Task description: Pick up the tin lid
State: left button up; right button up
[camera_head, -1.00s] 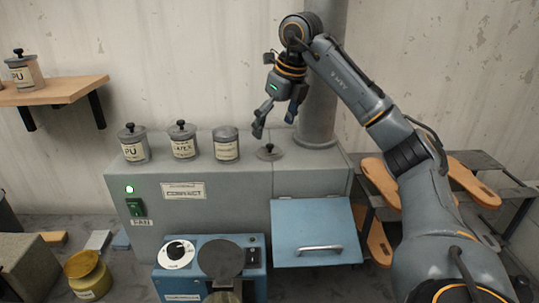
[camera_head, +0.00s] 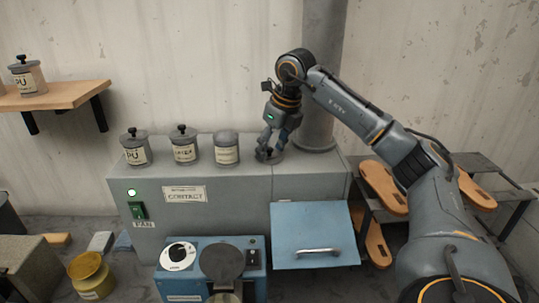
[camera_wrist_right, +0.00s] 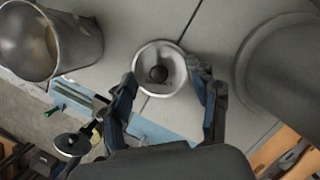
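The tin lid (camera_head: 269,158) is a round grey metal disc with a dark knob. It lies knob up on top of the grey cabinet, right of the open tin (camera_head: 226,149). My right gripper (camera_head: 270,146) is over the lid, pointing down. In the right wrist view the lid (camera_wrist_right: 160,84) sits between the spread fingers of my right gripper (camera_wrist_right: 163,74). The right-hand finger overlaps its rim in that view; I cannot tell whether it touches. The open tin (camera_wrist_right: 72,42) shows at upper left there. My left gripper is not in view.
Two lidded tins (camera_head: 135,148) (camera_head: 183,146) stand left of the open one on the grey cabinet (camera_head: 235,195). A thick grey pipe (camera_head: 322,90) rises close behind and right of the lid. A rack with orange-brown soles (camera_head: 382,187) stands at right.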

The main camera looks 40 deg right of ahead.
jog(key=shift+s+a, duration=0.1)
jog(key=shift+s, duration=0.05)
grip_shut()
jog(key=shift+f, duration=0.1)
